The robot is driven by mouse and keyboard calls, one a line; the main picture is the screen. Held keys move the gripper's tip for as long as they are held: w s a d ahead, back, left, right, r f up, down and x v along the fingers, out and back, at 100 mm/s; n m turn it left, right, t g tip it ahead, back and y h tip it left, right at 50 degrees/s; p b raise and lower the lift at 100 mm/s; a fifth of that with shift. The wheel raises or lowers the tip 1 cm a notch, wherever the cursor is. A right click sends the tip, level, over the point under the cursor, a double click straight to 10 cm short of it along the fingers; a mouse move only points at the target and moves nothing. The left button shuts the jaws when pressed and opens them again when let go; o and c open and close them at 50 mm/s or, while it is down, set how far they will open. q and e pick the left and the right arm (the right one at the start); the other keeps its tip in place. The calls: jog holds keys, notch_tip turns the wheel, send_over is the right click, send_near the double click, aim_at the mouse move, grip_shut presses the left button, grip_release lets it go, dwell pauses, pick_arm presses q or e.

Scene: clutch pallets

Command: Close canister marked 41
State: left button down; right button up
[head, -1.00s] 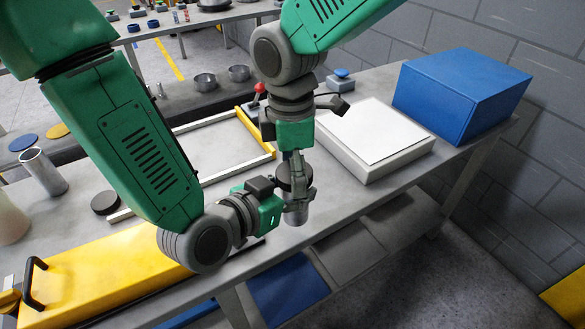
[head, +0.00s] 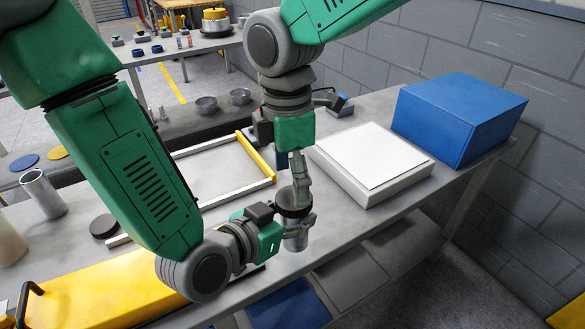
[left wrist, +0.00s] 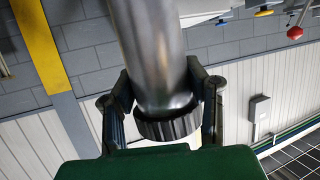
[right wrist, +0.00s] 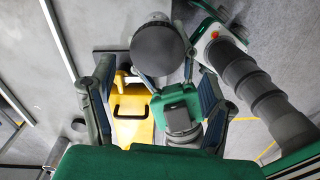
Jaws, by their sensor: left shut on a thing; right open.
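A grey metal canister (head: 296,241) is held above the table's front edge by my left gripper (head: 293,232), shut around it. A dark ridged lid (head: 293,203) sits on its top; whether it is fully seated I cannot tell. In the left wrist view the canister (left wrist: 152,45) appears upside down, with the lid (left wrist: 170,126) between the fingers. My right gripper (head: 299,185) points down just over the lid, open. In the right wrist view its fingers are spread, with the round lid (right wrist: 158,49) at their tips. No number 41 is legible.
An open metal cylinder (head: 43,195) and a black disc (head: 103,226) are at the left. A yellow-edged frame (head: 256,159) lies behind the grippers. A white-topped box (head: 372,158) and a blue box (head: 455,120) stand right. A yellow case (head: 100,282) is in front left.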

aim_at(295, 223)
jog(key=shift+s+a+r+n, duration=0.15)
jog(key=shift+r+n, duration=0.2)
jog(key=shift+n, duration=0.75)
jog(key=shift+r+n, duration=0.4)
jog(key=shift+n, duration=0.5)
jog(key=n, duration=0.1)
jog(key=w+r+n, duration=0.1)
jog(key=shift+d+r+n, duration=0.3)
jog(key=shift+d+n, duration=0.1)
jog(key=shift+f, duration=0.1)
jog(key=shift+a+f, duration=0.1)
jog(key=shift+f, duration=0.2)
notch_tip(295, 223, down, 7)
jog(key=shift+f, duration=0.15)
